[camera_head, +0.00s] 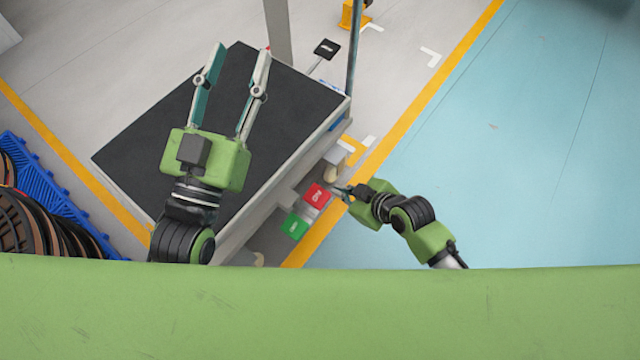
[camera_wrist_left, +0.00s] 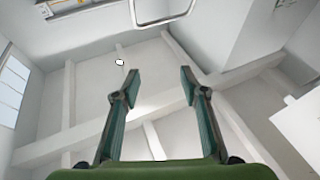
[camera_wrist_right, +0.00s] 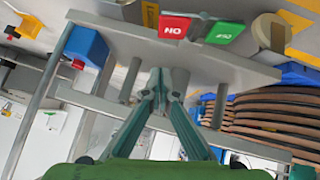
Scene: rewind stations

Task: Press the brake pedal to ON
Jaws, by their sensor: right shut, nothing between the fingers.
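A red pedal (camera_head: 317,195) with white lettering that looks like ON sits low beside the cart's right side. It also shows, upside down, at the top of the right wrist view (camera_wrist_right: 174,27). A green pedal (camera_head: 294,226) with lettering is next to it, and also shows in the right wrist view (camera_wrist_right: 225,32). My right gripper (camera_head: 342,190) is shut and empty, its tips close to the right of the red pedal; I cannot tell whether they touch. My left gripper (camera_head: 238,58) is open and empty above the dark cart top, pointing upward.
The dark-topped cart (camera_head: 155,140) fills the middle left. A grey post (camera_head: 277,30) and a black labelled plate (camera_head: 326,48) stand behind it. A blue pallet (camera_head: 50,180) with brown reels (camera_head: 20,220) is at left. The blue floor (camera_head: 520,150) at right is clear.

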